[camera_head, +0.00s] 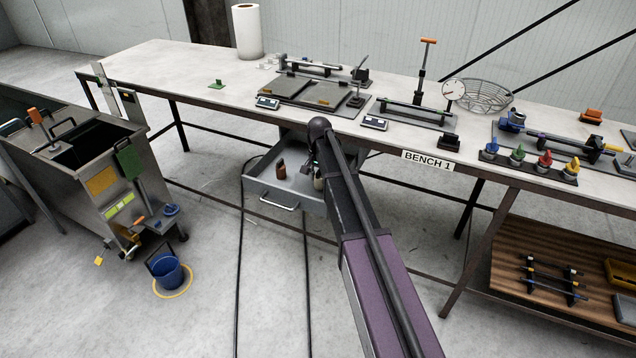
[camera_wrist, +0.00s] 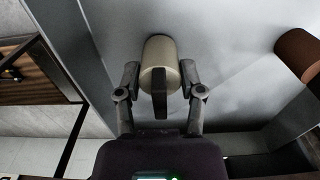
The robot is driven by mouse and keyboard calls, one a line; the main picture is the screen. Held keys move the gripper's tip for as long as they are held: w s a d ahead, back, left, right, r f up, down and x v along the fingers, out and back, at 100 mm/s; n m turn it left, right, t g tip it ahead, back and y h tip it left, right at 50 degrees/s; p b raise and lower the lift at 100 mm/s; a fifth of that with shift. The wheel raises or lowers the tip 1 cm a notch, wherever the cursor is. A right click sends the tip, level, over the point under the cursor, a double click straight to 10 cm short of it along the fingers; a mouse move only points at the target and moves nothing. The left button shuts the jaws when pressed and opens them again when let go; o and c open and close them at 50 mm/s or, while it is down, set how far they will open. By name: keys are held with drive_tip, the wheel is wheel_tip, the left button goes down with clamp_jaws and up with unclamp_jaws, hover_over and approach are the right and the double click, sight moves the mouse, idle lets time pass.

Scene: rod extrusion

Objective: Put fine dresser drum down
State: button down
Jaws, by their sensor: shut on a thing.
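A cream-coloured drum (camera_wrist: 160,57) with a dark strip on its near side sits between the two fingers of my gripper (camera_wrist: 160,82) in the wrist view. The fingers are closed on it from both sides. Behind and around it is the grey inside of an open drawer (camera_head: 270,190) under the bench. In the head view my arm hides most of the gripper, and a pale part of the drum (camera_head: 318,183) shows beside it. I cannot tell whether the drum touches the drawer floor.
A brown drum (camera_head: 280,168) stands in the same drawer, left of my gripper; it also shows in the wrist view (camera_wrist: 299,54). The bench top (camera_head: 185,62) above carries scales, rods and coloured knobs. A steel cart (camera_head: 100,185) and blue bucket (camera_head: 167,272) stand left.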

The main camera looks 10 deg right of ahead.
drive_tip(key=shift+f, duration=0.4)
drive_tip(key=shift+c, duration=1)
unclamp_jaws()
drive_tip(key=shift+r, duration=0.2)
wheel_tip(320, 180, up, 12)
drive_tip(key=p, duration=1.2)
drive_tip(key=shift+s, duration=0.15)
drive_tip(key=s+n, duration=0.7)
drive_tip(key=s, duration=2.2)
drive_tip(key=shift+s+a, duration=0.15)
drive_tip(key=shift+a, duration=0.05)
